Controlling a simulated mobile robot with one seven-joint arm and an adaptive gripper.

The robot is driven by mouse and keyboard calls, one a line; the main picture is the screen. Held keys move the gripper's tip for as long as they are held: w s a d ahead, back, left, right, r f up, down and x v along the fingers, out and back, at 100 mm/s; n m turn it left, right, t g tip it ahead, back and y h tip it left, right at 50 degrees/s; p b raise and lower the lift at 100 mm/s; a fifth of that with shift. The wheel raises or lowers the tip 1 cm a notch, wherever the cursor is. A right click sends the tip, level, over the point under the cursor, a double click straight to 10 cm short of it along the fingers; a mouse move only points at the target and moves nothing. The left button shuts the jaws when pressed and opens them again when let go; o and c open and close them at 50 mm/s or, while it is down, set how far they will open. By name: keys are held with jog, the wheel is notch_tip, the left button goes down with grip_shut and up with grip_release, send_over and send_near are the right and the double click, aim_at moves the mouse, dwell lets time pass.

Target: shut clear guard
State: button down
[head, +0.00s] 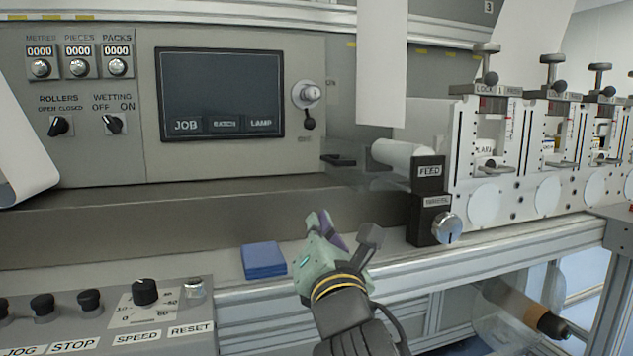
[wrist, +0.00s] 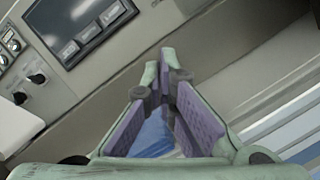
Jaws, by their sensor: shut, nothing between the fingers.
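A faint see-through pane (head: 350,115), which looks like the clear guard, stands around the white feed roller at the middle of the machine in the head view. Its edges are hard to make out, and I cannot tell how far open it is. A small dark handle-like piece (head: 338,160) sticks out at its lower left. My gripper (head: 343,228) is in front of and below it, over the front ledge, apart from the pane. The fingers are shut and empty; their tips meet in the wrist view (wrist: 170,58). I cannot make out the guard in the wrist view.
A blue pad (head: 264,260) lies on the ledge left of my gripper. The FEED block (head: 429,172) with a silver knob (head: 447,228) stands to the right, beside the row of lock units (head: 490,150). A button panel (head: 110,320) is at front left.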

aim_at(351, 160)
jog(key=w+r+p, duration=0.5)
jog(key=w+p, duration=0.5)
jog(key=p, duration=0.9)
jog(key=shift+w+d+r, duration=0.15)
jog(key=shift+d, duration=0.05)
jog(key=shift+d+r, duration=0.1)
jog(key=shift+r, duration=0.1)
